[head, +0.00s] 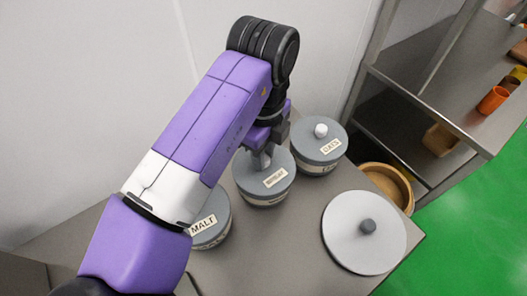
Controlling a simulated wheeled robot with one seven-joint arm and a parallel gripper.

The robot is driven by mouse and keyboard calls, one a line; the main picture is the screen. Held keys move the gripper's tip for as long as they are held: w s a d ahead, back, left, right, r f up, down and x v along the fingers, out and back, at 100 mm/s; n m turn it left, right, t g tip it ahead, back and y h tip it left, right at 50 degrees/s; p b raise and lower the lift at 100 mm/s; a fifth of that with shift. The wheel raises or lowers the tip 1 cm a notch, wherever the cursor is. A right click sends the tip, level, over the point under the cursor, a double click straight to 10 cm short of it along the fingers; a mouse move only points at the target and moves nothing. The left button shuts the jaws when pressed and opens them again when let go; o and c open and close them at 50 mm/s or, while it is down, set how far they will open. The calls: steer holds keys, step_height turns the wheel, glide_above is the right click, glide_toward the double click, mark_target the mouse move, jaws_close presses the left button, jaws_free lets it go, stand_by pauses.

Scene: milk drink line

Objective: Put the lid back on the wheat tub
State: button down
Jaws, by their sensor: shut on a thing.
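The wheat tub (266,201) stands on the steel counter between the malt tub and the oats tub. Its grey lid (248,179), with a small label that is hard to read, is on or just above the tub's rim; I cannot tell whether it is fully seated. My gripper (263,156) comes down from above and is shut at the middle of this lid, on its knob. The knob is mostly hidden by the fingers.
The oats tub (318,146) with a white knob stands close behind right. The malt tub (210,220) is at front left, partly behind my arm. A pale round lid (364,248) with a dark knob lies at right. A steel shelf (440,105) and wooden bowl (397,172) are beyond.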

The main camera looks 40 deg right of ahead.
stand_by(0.4)
steer(key=c, duration=0.7)
jaws_free()
steer(key=shift+o, duration=0.2)
steer(key=shift+r, duration=0.15)
steer(key=shift+r+p, duration=2.9)
steer(key=shift+r, duration=0.45)
jaws_close()
steer(key=shift+f+b, duration=2.25)
steer(key=shift+f, duration=0.6)
